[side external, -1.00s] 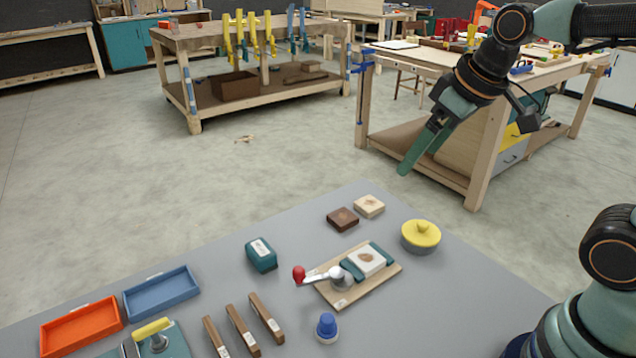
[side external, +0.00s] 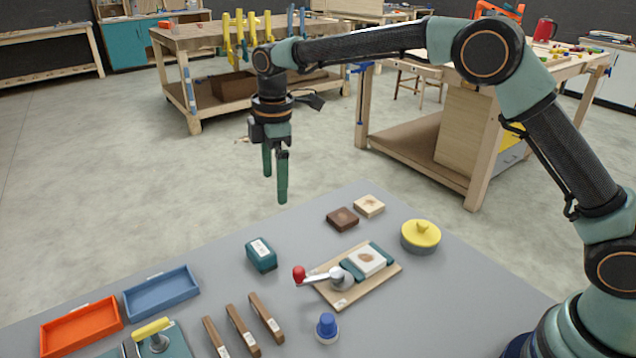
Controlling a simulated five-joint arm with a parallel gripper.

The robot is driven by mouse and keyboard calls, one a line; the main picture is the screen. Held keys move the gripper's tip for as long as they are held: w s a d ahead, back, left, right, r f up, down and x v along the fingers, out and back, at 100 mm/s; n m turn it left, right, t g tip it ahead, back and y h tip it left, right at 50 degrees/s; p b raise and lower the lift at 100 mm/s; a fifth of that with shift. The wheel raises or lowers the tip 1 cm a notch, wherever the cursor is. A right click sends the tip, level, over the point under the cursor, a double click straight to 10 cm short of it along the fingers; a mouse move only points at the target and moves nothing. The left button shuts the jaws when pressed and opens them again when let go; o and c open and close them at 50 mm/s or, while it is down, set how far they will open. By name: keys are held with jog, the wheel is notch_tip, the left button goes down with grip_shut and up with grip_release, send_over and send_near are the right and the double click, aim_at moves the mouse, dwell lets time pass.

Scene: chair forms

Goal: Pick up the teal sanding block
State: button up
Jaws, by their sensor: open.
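The teal sanding block (side external: 262,258) lies on the grey table, left of the middle, with a white label on its top. My gripper (side external: 275,190) points straight down and is open and empty. In the picture it is above the block and slightly to its right, well clear of it. Nothing hides the block.
A wooden board (side external: 372,287) with a clamp (side external: 322,276) stands right of the block. Wooden strips (side external: 241,330) lie in front, and a blue tray (side external: 161,293) and an orange tray (side external: 82,327) lie left. A dark brown block (side external: 342,219) sits behind right.

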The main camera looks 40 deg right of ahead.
aim_at(265, 246)
jog(key=a+f, duration=0.1)
jog(key=f, duration=0.4)
jog(key=a+f+n, duration=0.1)
jog(key=f, duration=0.5)
jog(key=a+f+n, duration=0.1)
jog(key=f, duration=0.5)
jog(key=shift+w+a+f+g, duration=0.15)
jog(key=shift+w+g, duration=0.25)
jog(key=c, duration=1)
notch_tip(265, 246, up, 20)
